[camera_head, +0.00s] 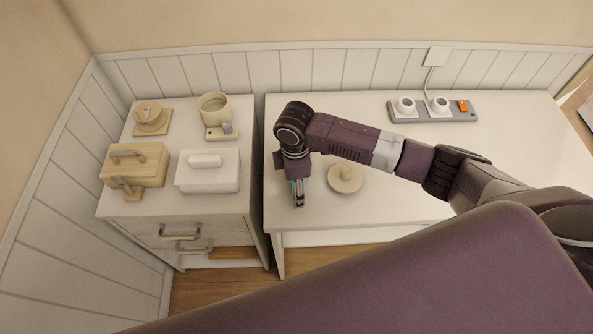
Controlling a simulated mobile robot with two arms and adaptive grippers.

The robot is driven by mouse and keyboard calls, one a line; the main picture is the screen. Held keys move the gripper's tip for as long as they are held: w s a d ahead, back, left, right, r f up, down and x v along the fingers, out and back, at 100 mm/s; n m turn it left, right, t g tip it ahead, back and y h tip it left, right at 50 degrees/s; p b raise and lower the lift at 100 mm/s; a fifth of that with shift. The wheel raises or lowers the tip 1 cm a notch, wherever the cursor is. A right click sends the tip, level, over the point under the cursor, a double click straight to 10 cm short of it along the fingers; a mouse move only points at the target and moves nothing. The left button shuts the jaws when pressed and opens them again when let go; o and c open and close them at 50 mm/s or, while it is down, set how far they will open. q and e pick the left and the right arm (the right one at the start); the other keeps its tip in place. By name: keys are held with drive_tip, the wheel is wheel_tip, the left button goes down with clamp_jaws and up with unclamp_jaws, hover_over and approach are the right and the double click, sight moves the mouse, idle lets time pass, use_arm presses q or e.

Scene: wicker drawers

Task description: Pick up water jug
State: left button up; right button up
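No thing in view is plainly a water jug. The closest in shape is a round, open-topped beige vessel (213,106) at the back of the drawer cabinet. A round beige piece with a raised knob (345,179) lies on the white table beside my arm. My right gripper (298,202) points down over the table's left front part, left of the knobbed piece and apart from it. Its fingers are small and seen nearly edge-on, so I cannot tell whether they are open, and I see nothing held. My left gripper is not in view.
The white cabinet (160,204) also bears a wooden box with a handle (135,164), a white box (207,172) and a small dial-like piece (151,118). A power strip with plugs (460,115) lies at the table's back. A narrow gap separates cabinet and table.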

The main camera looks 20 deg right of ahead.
drive_tip(key=c, duration=1.5)
drive_tip(key=shift+r, duration=0.2)
drive_tip(key=shift+r, duration=0.15)
clamp_jaws()
wheel_tip(320, 180, up, 19)
drive_tip(key=b, duration=0.1)
drive_tip(key=shift+b, duration=0.35)
